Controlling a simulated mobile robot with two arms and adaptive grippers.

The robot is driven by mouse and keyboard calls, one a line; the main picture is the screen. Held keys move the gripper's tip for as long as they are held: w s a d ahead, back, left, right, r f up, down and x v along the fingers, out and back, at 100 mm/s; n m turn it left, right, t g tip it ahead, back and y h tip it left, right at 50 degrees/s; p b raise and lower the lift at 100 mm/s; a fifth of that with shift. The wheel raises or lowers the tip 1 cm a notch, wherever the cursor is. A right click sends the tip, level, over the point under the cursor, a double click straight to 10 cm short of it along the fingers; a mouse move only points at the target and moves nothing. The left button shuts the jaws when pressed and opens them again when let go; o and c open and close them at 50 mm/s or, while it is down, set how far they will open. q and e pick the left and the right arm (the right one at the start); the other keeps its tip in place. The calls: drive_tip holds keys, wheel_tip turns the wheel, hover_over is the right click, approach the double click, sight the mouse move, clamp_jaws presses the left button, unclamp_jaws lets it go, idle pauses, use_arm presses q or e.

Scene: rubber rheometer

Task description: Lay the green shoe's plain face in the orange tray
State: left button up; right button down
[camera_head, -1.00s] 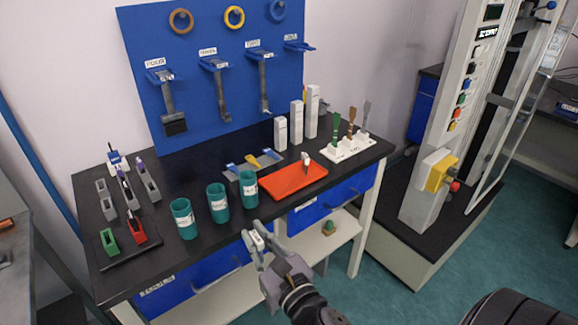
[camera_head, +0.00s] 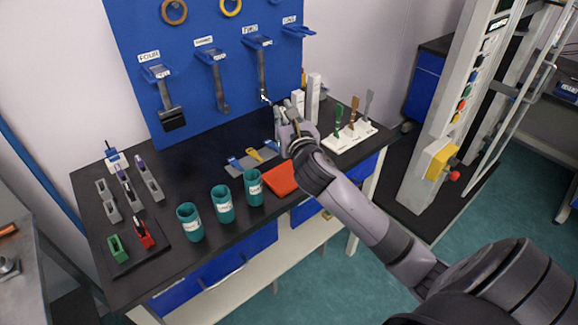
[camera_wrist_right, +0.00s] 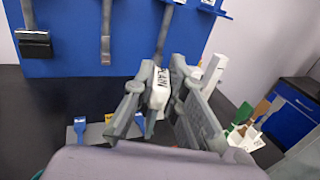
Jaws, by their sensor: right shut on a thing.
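My right gripper (camera_head: 287,112) is raised over the back of the black table, beyond the orange tray (camera_head: 281,180). In the right wrist view it is shut on a small white block lettered PLAIN (camera_wrist_right: 160,88), held between the fingertips. The block is hard to make out in the head view. The tray lies flat near the table's front edge; my arm hides its right part and whatever is there. A green shoe (camera_head: 117,249) stands at the table's front left corner, beside a red one (camera_head: 143,234). My left gripper is not in view.
Several teal cups (camera_head: 222,204) stand left of the tray. White upright blocks (camera_head: 314,97) and a white stand with brushes (camera_head: 348,138) are behind and right. A blue tool board (camera_head: 205,75) rises at the back. Grey holders stand at left.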

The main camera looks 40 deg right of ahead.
wheel_tip(320, 180, down, 5)
drive_tip(key=shift+s+a+f+b, duration=0.1)
drive_tip(key=shift+f+b, duration=0.1)
drive_tip(key=shift+b, duration=0.15)
wheel_tip(320, 180, down, 8)
drive_tip(key=shift+f+b, duration=0.1)
drive_tip(key=shift+b, duration=0.75)
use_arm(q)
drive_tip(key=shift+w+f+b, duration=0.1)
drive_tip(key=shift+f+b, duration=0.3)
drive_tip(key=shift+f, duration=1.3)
use_arm(e)
drive_tip(key=shift+f, duration=1.55)
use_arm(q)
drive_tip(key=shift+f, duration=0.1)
use_arm(e)
drive_tip(key=shift+f, duration=0.1)
drive_tip(key=c, duration=1.8)
unclamp_jaws()
drive_tip(key=shift+o, duration=0.8)
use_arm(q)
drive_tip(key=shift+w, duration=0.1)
